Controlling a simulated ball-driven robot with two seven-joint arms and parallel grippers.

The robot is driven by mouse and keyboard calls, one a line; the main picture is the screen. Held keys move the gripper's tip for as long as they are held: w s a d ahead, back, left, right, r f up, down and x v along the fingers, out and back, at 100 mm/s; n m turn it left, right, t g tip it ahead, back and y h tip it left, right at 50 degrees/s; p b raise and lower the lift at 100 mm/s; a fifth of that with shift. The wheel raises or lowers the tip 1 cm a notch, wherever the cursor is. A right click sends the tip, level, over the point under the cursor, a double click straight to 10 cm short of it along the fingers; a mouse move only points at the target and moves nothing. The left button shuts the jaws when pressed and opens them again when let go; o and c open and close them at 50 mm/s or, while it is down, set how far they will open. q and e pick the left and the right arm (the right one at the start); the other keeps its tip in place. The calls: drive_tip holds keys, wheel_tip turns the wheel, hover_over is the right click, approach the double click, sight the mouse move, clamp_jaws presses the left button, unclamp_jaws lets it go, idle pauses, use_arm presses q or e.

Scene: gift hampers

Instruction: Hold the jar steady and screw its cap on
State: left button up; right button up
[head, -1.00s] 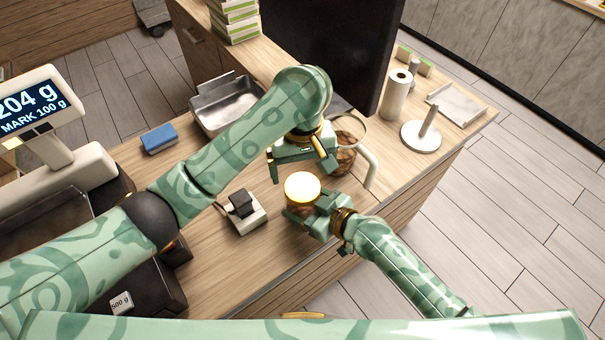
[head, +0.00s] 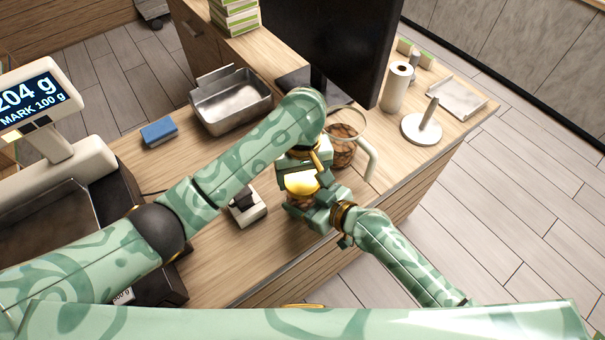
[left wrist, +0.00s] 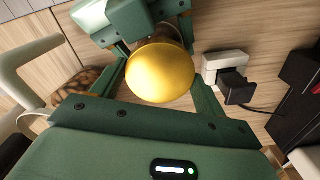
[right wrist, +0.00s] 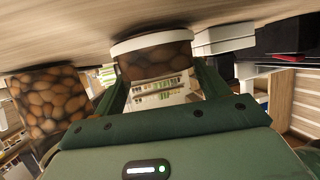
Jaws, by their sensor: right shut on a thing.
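The jar (head: 297,201) stands on the wooden counter near its front edge, with brownish contents. The gold cap (head: 301,186) sits on top of it; I cannot tell how its thread sits. My right gripper (right wrist: 155,85) is shut on the jar's body from the right side in the head view. My left gripper (left wrist: 160,88) is above the jar, pointing down, its fingers apart on both sides of the cap, with a small gap showing. The cap (left wrist: 160,72) fills the space between them and hides most of the jar below.
A glass jug (head: 345,150) with brown nuts stands close behind the grippers. A small black-and-white device (head: 247,205) is left of the jar. A metal tray (head: 232,103), blue sponge (head: 159,132), scale (head: 50,150), dark monitor (head: 335,45) and paper roll holder (head: 422,125) surround the area.

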use_arm(q)
drive_tip(key=m, duration=0.3)
drive_tip(key=o, duration=1.1)
drive_tip(key=shift+c, duration=0.2)
drive_tip(key=shift+r, duration=2.25)
drive_tip(key=shift+c, duration=0.3)
